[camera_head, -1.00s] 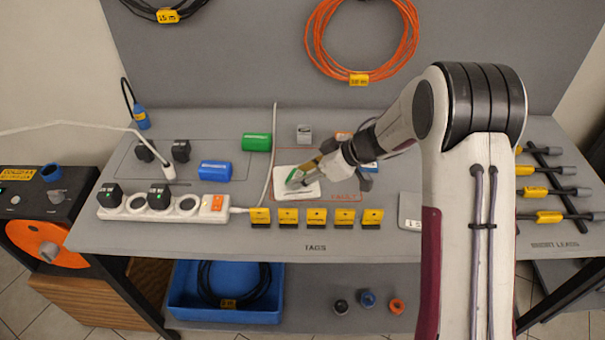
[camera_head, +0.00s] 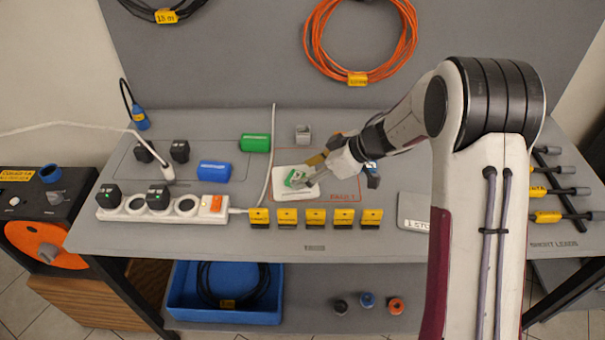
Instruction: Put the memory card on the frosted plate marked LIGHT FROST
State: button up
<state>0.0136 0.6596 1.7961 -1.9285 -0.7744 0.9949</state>
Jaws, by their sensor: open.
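A small green and white piece (camera_head: 296,178), which may be the memory card, is on or just above a white plate (camera_head: 291,194). I cannot tell whether it touches the plate. My gripper (camera_head: 304,184) is open, low over the plate, with its fingers beside the green piece and partly covering it. The white plate lies inside a red outline marked FAULT. A greyish plate (camera_head: 410,211) lies to the right, partly behind my arm; its label begins "1 STO". I can read no LIGHT FROST marking.
Several yellow tags (camera_head: 315,217) stand in a row in front of the plate. A white power strip (camera_head: 165,208) with plugs lies left. Blue (camera_head: 214,171) and green (camera_head: 255,143) blocks and a grey block (camera_head: 303,134) stand behind. A pale cable runs just left of the plate.

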jog(key=v, duration=0.9)
jog(key=shift+d+r, duration=0.15)
jog(key=shift+d, duration=0.05)
dwell(0.5)
